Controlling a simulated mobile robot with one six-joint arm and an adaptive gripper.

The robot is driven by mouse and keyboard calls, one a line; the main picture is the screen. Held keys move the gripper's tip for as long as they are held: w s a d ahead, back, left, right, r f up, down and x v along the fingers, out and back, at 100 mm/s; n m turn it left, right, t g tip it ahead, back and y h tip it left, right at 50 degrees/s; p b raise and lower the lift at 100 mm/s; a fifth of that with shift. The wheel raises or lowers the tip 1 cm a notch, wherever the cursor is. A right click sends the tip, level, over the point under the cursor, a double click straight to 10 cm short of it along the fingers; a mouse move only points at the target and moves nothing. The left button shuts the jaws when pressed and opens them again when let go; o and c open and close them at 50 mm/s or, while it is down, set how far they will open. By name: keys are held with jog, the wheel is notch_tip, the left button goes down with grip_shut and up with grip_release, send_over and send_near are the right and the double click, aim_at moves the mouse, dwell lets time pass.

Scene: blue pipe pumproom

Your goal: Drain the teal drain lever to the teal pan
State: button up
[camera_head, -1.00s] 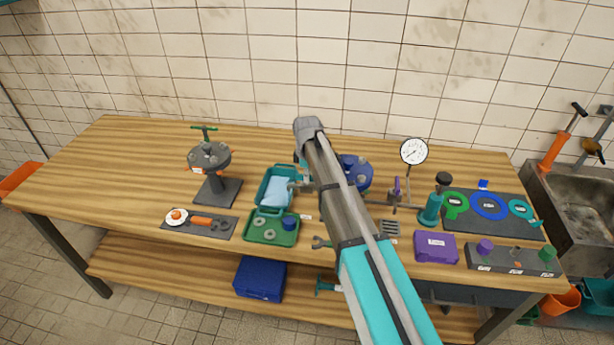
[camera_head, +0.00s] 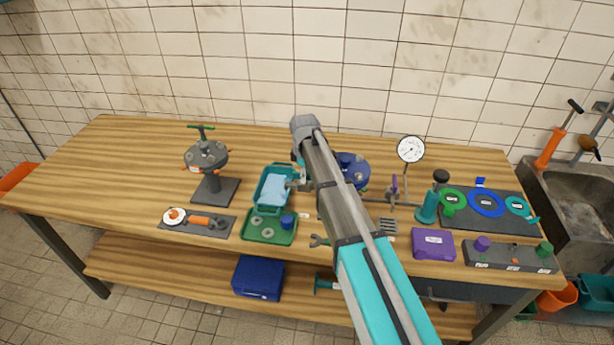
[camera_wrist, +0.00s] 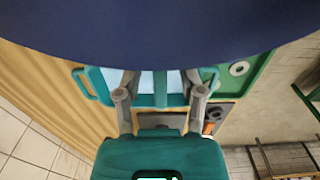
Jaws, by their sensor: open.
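The teal pan (camera_head: 263,187) lies on the bench left of my arm, with a pale blue surface inside. It also shows beyond my fingers in the wrist view (camera_wrist: 92,86). My gripper (camera_wrist: 160,82) is open, its two grey fingers apart over the pan area. In the head view my gripper (camera_head: 297,184) is mostly hidden by my arm, at the pan's right side. A narrow teal upright piece (camera_wrist: 160,92) shows between the fingers; I cannot tell whether it is the drain lever or part of the pan. No clear touch shows.
A blue flanged body (camera_head: 353,172) stands right behind my arm and fills the top of the wrist view. A green tray (camera_head: 268,231) with rings is in front of the pan. A dark valve stand (camera_head: 210,172) is at left. The bench's back left is clear.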

jog(key=shift+m, duration=0.4)
jog(key=m, duration=1.7)
notch_tip(320, 180, up, 14)
jog(key=p, duration=1.4)
jog(key=s+d+f+b, duration=0.2)
jog(key=s+d, duration=0.2)
jog(key=d, duration=0.1)
jog(key=s+d+f+b, duration=0.2)
jog(key=s+d, duration=0.2)
jog(key=d, duration=0.1)
jog(key=s+d+f+b, duration=0.1)
jog(key=s+d+b, duration=0.1)
jog(key=s+d, duration=0.2)
jog(key=shift+d+f, duration=0.2)
jog(key=shift+d, duration=0.3)
jog(key=shift+d+f, duration=0.2)
jog(key=shift+d, duration=0.3)
jog(key=s+d+f+b, duration=0.6)
jog(key=s+f+b, duration=0.2)
jog(key=f+b, duration=0.3)
jog(key=shift+d, duration=0.15)
